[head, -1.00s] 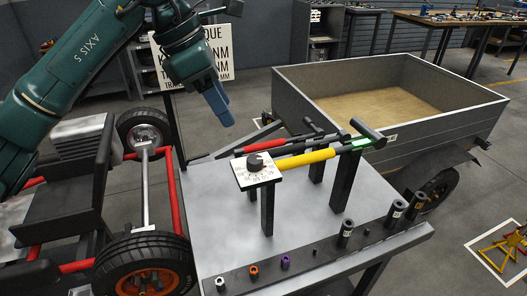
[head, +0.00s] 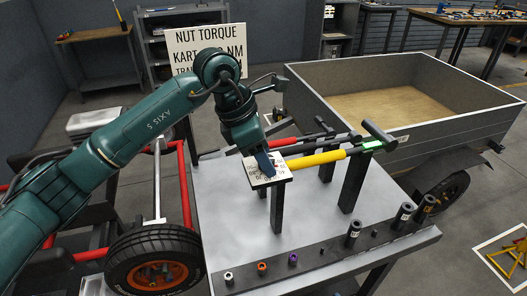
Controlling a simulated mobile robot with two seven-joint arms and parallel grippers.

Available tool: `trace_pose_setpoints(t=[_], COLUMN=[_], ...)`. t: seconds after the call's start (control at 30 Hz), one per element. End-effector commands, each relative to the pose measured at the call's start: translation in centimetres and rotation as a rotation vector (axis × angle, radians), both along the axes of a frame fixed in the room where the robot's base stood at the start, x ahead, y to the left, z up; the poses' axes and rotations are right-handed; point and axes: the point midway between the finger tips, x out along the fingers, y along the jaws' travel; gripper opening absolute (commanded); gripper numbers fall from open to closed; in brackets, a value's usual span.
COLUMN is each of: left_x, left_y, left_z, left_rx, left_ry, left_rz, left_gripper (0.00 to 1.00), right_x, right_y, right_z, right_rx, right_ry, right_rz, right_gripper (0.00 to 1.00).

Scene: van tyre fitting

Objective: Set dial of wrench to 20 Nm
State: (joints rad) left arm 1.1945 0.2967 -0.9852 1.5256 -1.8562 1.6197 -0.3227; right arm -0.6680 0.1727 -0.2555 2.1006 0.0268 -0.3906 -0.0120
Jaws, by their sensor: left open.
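The torque wrench (head: 315,158) with a yellow handle rests level on black posts above the grey table. Its white square dial plate (head: 282,174) with printed numbers is at the handle's left end. My left gripper (head: 264,165) points down onto the dial plate, with its blue fingers at the spot of the black knob. The gripper is open, and its fingers hide the knob, so its setting cannot be read. I cannot tell whether the fingers touch it. My right gripper is not in view.
Several sockets (head: 293,259) stand in a dark strip along the table's front edge. Other wrenches (head: 300,141) lie behind the yellow one. A sign (head: 205,45) on nut torque stands behind, partly covered by my arm. A kart wheel (head: 155,262) is left, a trailer (head: 400,95) right.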

Motion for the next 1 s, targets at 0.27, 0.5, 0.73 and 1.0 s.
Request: trace_pose_setpoints(t=[0.27, 0.5, 0.73, 1.0], left_x=[0.0, 0.01, 0.01, -0.02], left_y=[0.0, 0.01, 0.02, 0.02], left_z=[0.02, 0.05, 0.05, -0.13], left_rx=[0.0, 0.0, -0.001, 0.0], left_ry=[0.0, 0.0, 0.0, -0.002], left_rz=[0.0, 0.0, 0.001, 0.061], left_gripper=[0.41, 0.21, 0.07, 0.07], right_x=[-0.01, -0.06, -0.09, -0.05], right_y=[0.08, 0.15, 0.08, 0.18], right_z=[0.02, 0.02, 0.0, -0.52], right_rx=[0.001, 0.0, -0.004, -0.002], right_ry=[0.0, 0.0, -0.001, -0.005], right_rz=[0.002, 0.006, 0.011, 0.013], right_gripper=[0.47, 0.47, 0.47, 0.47])
